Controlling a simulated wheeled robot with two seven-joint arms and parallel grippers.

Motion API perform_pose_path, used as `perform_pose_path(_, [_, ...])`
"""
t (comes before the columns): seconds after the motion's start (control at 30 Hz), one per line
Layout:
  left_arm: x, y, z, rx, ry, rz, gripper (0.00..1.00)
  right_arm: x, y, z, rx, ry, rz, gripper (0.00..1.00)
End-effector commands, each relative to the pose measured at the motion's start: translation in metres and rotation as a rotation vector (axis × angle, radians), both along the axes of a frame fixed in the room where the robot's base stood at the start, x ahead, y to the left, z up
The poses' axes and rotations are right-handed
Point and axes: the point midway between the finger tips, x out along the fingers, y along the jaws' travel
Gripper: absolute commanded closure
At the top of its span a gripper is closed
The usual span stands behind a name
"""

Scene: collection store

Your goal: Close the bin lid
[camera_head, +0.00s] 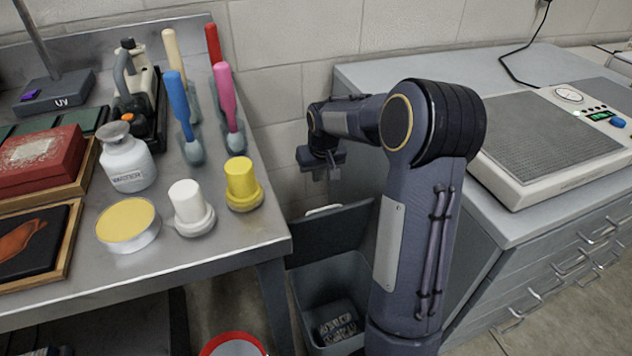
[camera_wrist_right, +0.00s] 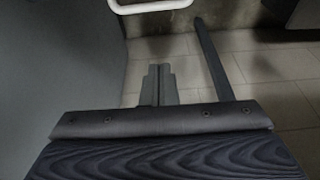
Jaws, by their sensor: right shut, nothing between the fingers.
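The grey bin (camera_head: 303,283) stands on the floor between the metal table and the drawer cabinet, with crumpled scraps inside. Its dark lid (camera_head: 335,231) stands raised at the back, so the bin is open. A white handle (camera_head: 323,210) shows at the lid's top edge; a white bar like it shows at the top of the right wrist view (camera_wrist_right: 152,6). My right gripper (camera_head: 327,176) points down above and behind the lid, apart from it in the head view. In the wrist view its fingers (camera_wrist_right: 158,72) are together and empty. My left gripper is out of view.
The metal table (camera_head: 225,262) on the left holds bottles, colored-handled tools and jars near its edge. The drawer cabinet (camera_head: 497,230) on the right carries a grey-topped device (camera_head: 552,135). My right arm hides part of the bin's right side. A red-rimmed round object (camera_head: 232,338) is at the bottom.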

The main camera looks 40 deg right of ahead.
Motion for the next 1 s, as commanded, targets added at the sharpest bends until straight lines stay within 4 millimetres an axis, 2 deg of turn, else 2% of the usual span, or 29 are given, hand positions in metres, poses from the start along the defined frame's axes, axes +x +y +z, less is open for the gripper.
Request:
perform_pose_path(0.43, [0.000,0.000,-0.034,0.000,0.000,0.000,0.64,0.024,-0.008,-0.092,0.002,0.002,0.000,1.00])
perform_pose_path(0.6, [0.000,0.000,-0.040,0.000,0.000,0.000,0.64,-0.002,0.001,-0.085,0.001,-0.003,0.001,1.00])
perform_pose_path(0.7, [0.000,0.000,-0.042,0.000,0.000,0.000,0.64,-0.010,0.004,-0.084,0.002,-0.002,0.001,1.00])
perform_pose_path(1.0, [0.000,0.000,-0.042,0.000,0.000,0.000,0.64,-0.015,0.005,-0.083,0.001,0.000,0.000,1.00])
